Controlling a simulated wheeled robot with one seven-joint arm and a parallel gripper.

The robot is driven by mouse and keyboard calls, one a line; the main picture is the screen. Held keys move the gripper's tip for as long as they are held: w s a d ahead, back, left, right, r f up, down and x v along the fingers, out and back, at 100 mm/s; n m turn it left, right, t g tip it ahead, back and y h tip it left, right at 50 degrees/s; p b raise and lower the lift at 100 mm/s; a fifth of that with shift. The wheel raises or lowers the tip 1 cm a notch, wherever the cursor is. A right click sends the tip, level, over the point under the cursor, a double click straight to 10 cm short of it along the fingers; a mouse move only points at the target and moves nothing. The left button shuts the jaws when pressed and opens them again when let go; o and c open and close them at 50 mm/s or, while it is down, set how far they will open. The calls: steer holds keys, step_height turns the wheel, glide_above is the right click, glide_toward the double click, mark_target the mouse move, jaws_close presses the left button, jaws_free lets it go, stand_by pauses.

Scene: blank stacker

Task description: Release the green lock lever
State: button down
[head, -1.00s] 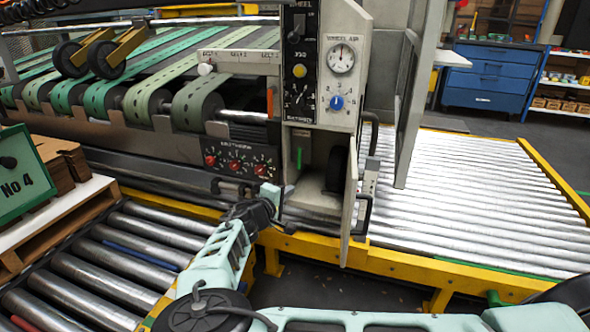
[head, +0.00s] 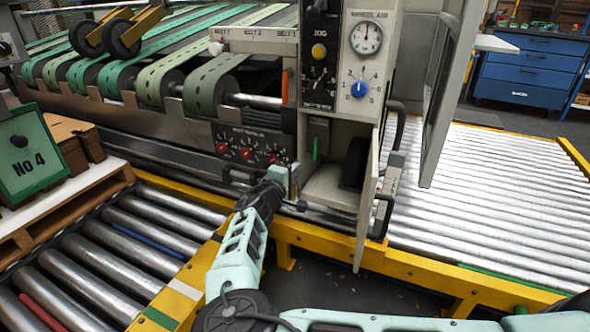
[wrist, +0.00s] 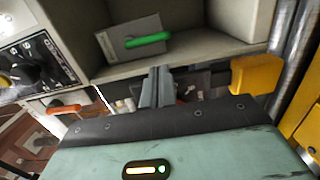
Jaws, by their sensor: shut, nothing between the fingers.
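The green lock lever (head: 315,148) stands upright on a small grey plate inside the open compartment of the machine's control column. In the wrist view the green lever (wrist: 147,41) lies across its grey plate (wrist: 118,42), nearly level in that tilted picture. My gripper (head: 291,183) is in front of the compartment, below and left of the lever. In the wrist view my fingers (wrist: 157,88) are together and empty, pointing toward the compartment just below the lever. They look apart from it.
The open compartment door (head: 366,205) stands to the right of my gripper. A panel with red knobs (head: 247,150) is at its left, and an orange lever (head: 285,87) is above. A yellow rail (head: 330,240) runs below. A roller bed (head: 480,195) lies right.

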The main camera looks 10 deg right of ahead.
mark_target(316, 148)
steer(key=b+x, duration=0.1)
steer(key=x, duration=0.6)
steer(key=shift+w+d, duration=0.15)
steer(key=shift+w, duration=0.15)
steer(key=shift+s+d+f+n, duration=0.1)
steer(key=shift+s+d+n, duration=0.2)
steer(key=shift+n, duration=0.4)
steer(key=d+n+p, duration=0.1)
steer(key=n+p, duration=0.1)
steer(key=s+d+n+p, duration=0.1)
steer(key=n, duration=0.1)
steer(key=shift+s+n+p, duration=0.15)
steer(key=shift+n+p, duration=0.2)
steer(key=shift+n, duration=0.05)
steer(key=n+p, duration=0.1)
steer(key=d+n+p, duration=0.1)
steer(key=n, duration=0.1)
steer(key=s+r+n+p, duration=0.1)
steer(key=shift+s+d+n+p, duration=0.1)
steer(key=shift+d+n+p, duration=0.2)
steer(key=shift+p, duration=0.05)
steer(key=shift+s+d+r+n+t+p, duration=0.2)
steer(key=shift+d+n+p, duration=0.1)
steer(key=shift+n+p, duration=0.55)
steer(key=shift+s+d+r+n+t+p, duration=0.25)
steer(key=shift+n+p, duration=0.4)
steer(key=shift+n, duration=0.4)
steer(key=shift+f, duration=0.1)
steer(key=shift+s, duration=0.1)
